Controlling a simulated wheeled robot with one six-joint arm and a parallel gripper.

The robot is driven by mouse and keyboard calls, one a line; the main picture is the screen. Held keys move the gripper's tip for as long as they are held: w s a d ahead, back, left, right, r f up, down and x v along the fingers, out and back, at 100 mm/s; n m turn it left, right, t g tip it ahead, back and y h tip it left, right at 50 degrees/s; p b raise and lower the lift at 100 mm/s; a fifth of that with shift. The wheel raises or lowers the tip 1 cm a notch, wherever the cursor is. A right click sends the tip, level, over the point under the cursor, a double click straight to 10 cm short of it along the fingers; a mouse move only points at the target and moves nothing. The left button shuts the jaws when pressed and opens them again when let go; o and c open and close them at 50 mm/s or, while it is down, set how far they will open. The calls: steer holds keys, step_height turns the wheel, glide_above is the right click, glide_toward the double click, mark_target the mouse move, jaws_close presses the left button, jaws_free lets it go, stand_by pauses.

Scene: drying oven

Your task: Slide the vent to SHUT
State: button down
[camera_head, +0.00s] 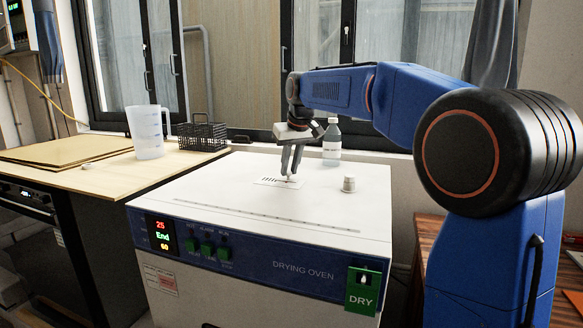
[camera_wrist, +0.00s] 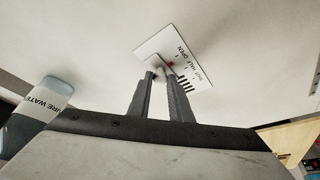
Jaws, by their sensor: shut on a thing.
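The vent plate (camera_head: 266,182) is a small white panel with dark slots on top of the drying oven (camera_head: 215,190). In the wrist view the plate (camera_wrist: 154,47) carries the words OPEN, HALF and SHUT in a row, with dark slots near the SHUT end. My gripper (camera_head: 289,178) points down at the plate. In the wrist view my gripper (camera_wrist: 161,75) is shut on the small pale vent knob (camera_wrist: 161,74), mostly hidden between the fingers. A red mark (camera_wrist: 170,64) shows beside the fingertips, nearer OPEN than SHUT.
A jug (camera_head: 147,132) and a black wire basket (camera_head: 202,135) stand on the left bench. The oven top's front is clear.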

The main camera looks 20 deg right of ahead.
steer(key=w+a, duration=0.2)
steer(key=a, duration=0.1)
steer(key=w+a, duration=0.1)
steer(key=shift+w+a+r, duration=0.1)
steer(key=shift+a, duration=0.3)
steer(key=c, duration=1.6)
jaws_free()
steer(key=shift+a, duration=0.15)
steer(key=v, duration=1.7)
steer(key=shift+r, duration=0.1)
